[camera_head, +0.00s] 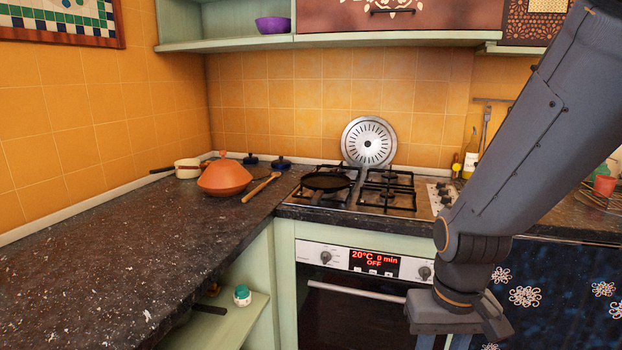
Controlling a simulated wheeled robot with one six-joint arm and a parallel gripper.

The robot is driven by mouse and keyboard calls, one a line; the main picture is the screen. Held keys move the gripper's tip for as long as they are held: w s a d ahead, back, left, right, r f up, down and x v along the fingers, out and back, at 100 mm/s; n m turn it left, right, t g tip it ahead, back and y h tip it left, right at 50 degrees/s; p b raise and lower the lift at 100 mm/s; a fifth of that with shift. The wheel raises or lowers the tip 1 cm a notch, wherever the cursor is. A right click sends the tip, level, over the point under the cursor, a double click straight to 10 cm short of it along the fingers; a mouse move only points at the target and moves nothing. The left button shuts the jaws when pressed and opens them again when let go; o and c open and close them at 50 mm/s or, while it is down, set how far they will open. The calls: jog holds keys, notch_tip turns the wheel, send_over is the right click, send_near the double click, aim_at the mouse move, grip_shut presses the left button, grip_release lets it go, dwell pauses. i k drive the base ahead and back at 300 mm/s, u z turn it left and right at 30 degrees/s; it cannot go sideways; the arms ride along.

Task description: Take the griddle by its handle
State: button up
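A round silver plate with radial slots (368,142) leans upright against the tiled wall behind the hob. A grey bar (356,186), which looks like its handle, slopes down from its lower edge over the hob. I take this to be the griddle, though a dark shallow pan (326,181) also sits on the left burner, its short handle toward the front edge. My gripper (492,322) hangs low at the right, in front of the oven and well away from both. It touches nothing I can see. Its fingers are too unclear to tell open from shut.
The hob (390,195) has black grates above an oven (350,308). An orange tagine (224,176), a wooden spoon (262,186) and a cream pot (187,168) stand left of it. A bottle (470,155) stands at the right back. The left worktop (110,260) is clear.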

aim_at(321, 181)
jog(key=u, duration=0.1)
jog(key=i, duration=1.25)
jog(key=u, duration=0.05)
